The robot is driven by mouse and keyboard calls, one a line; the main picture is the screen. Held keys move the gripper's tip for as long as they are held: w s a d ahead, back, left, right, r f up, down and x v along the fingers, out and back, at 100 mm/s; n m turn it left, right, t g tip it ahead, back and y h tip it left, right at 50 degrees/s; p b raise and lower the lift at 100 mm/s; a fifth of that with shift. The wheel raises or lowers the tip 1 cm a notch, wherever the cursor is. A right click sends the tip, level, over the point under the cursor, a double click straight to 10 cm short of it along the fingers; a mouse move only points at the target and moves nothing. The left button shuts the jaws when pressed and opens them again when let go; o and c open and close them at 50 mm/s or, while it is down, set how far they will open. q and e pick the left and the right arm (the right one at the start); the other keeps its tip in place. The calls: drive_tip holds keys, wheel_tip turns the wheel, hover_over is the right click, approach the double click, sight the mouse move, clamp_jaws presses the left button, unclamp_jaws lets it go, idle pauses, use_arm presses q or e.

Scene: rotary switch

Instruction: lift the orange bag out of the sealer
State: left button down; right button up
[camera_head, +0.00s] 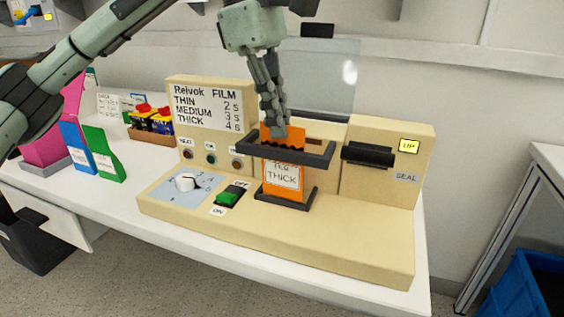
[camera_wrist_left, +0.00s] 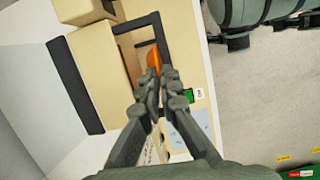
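The orange bag (camera_head: 284,183), labelled "TEA THICK", stands upright inside the dark frame (camera_head: 318,160) of the beige sealer (camera_head: 290,237). Its top edge rises above the frame's upper bar, and a dark zigzag line crosses it there. My left gripper (camera_head: 276,133) points down from above, its fingers close together at the bag's top edge. In the left wrist view, the fingertips (camera_wrist_left: 166,72) are nearly together with the orange top (camera_wrist_left: 153,61) between and just beyond them; the fingers look shut on it. The right gripper is in neither view.
Coloured boxes (camera_head: 103,155) stand at left. A blue crate (camera_head: 512,287) is at lower right.

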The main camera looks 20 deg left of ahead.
use_arm(q)
drive_tip(key=shift+d+p+v, duration=0.25)
drive_tip(key=shift+p+v, duration=0.45)
drive_tip(key=shift+v, duration=0.25)
drive_tip(key=shift+d+p+v, duration=0.2)
drive_tip(key=shift+p+v, duration=0.45)
drive_tip(key=shift+v, duration=0.35)
drive_tip(key=shift+d+p+v, duration=0.2)
drive_tip(key=shift+p+v, duration=0.25)
drive_tip(key=shift+v, duration=0.3)
drive_tip(key=shift+d+p+v, duration=0.15)
drive_tip(key=shift+p+v, duration=0.25)
drive_tip(key=shift+v, duration=0.3)
drive_tip(key=shift+r, duration=0.3)
drive_tip(key=shift+d+v, duration=0.25)
drive_tip(key=shift+v, duration=0.75)
drive_tip(key=shift+d+v, duration=0.25)
drive_tip(key=shift+v, duration=0.8)
drive_tip(key=shift+s+r, duration=0.1)
